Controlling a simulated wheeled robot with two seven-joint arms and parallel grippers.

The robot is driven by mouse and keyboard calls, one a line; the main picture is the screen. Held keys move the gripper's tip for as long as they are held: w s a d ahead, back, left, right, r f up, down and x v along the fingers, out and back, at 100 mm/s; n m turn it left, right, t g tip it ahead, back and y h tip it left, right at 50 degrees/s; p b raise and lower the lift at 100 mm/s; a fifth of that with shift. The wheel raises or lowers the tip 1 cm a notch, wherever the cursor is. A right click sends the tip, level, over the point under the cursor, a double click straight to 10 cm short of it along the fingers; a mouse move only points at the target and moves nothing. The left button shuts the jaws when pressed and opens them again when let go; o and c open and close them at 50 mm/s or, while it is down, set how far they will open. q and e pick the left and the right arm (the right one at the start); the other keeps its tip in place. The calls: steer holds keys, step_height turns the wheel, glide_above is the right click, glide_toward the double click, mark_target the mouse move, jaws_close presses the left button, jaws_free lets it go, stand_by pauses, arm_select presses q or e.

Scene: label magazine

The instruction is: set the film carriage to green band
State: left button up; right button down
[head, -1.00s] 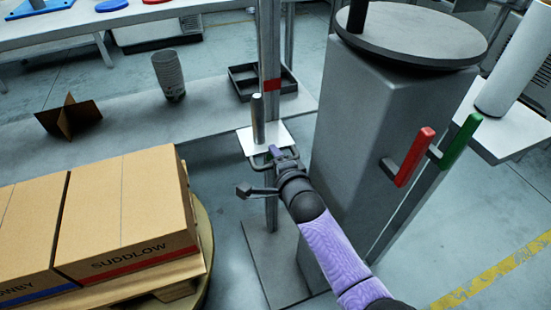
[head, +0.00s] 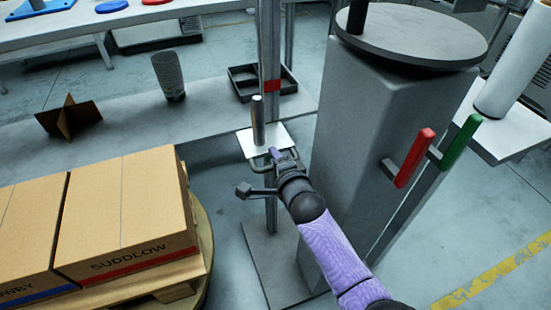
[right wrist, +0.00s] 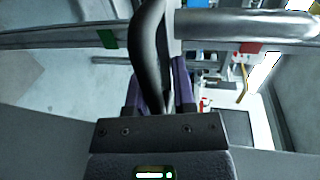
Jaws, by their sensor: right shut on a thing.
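The film carriage is a white plate (head: 256,146) with an upright grey spindle (head: 257,120) and a looped handle at its front. It sits on a grey mast (head: 269,50), below the red band (head: 272,86). In the right wrist view the mast lies sideways, with a green band (right wrist: 107,38) to the left of the handle and a red band (right wrist: 248,47) to the right. My right gripper (head: 274,156) is shut on the dark carriage handle (right wrist: 150,50), its purple fingers on either side. The green band cannot be made out in the head view. My left gripper is out of view.
A grey cabinet (head: 375,130) with a red lever (head: 414,158) and a green lever (head: 460,142) stands close right of the mast. Boxes (head: 125,215) on a pallet stand at left. A bench (head: 135,125) with a mesh cup (head: 168,76) is behind.

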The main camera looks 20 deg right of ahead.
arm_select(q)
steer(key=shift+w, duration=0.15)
arm_select(e)
steer(key=shift+s+f, duration=0.15)
steer(key=shift+f, duration=0.1)
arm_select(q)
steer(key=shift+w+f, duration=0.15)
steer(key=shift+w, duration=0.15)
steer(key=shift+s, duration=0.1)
